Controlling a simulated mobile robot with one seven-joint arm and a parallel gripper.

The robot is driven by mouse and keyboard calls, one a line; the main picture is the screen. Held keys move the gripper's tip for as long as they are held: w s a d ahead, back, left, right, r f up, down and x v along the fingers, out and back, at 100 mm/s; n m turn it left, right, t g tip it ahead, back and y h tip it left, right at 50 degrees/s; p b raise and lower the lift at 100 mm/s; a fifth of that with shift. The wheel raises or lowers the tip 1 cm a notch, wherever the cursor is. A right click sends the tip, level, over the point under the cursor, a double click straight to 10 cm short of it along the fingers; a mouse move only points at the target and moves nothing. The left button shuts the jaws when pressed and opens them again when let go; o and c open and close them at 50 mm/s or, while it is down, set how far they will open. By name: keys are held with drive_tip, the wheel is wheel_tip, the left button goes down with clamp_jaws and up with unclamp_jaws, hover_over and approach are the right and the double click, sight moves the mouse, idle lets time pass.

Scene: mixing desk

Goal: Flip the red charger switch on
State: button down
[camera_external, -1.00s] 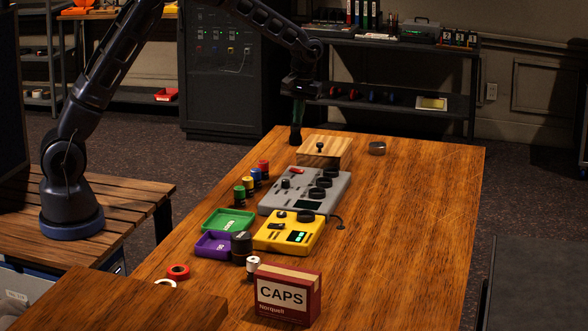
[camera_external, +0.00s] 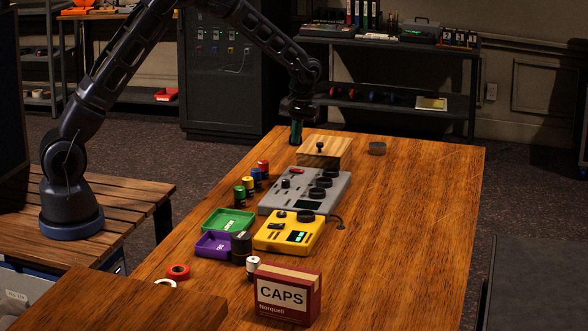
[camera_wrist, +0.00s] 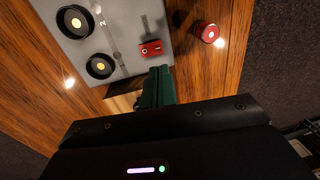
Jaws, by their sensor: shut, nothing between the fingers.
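The grey device (camera_external: 300,190) with black knobs lies on the wooden table and also shows in the wrist view (camera_wrist: 75,45). A small red switch (camera_external: 296,171) is on its far edge. In the wrist view the red switch (camera_wrist: 151,48) is just beyond my fingertips, with a gap between. My gripper (camera_external: 296,143) points down near the far left of the table, behind the grey device and beside a wooden block. Its green fingers (camera_wrist: 158,72) are shut and empty. I cannot tell the switch's exact position from its shape.
Red (camera_wrist: 207,32), blue, yellow and green cylinders line the device's left side. A yellow device (camera_external: 285,245), green tray (camera_external: 215,232) and CAPS box (camera_external: 288,310) are nearer. The table's right side is clear.

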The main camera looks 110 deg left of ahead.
sight(292, 168)
drive_tip(key=f, duration=0.5)
drive_tip(key=s+f, duration=0.1)
drive_tip(key=f, duration=0.2)
drive_tip(key=shift+f, duration=0.1)
drive_tip(key=shift+s+f, duration=0.15)
drive_tip(key=shift+f, duration=0.1)
drive_tip(key=shift+w+r, duration=0.3)
drive_tip(key=shift+w, duration=0.55)
wheel_tip(292, 168, up, 14)
drive_tip(key=s, duration=0.1)
drive_tip(key=shift+s, duration=0.35)
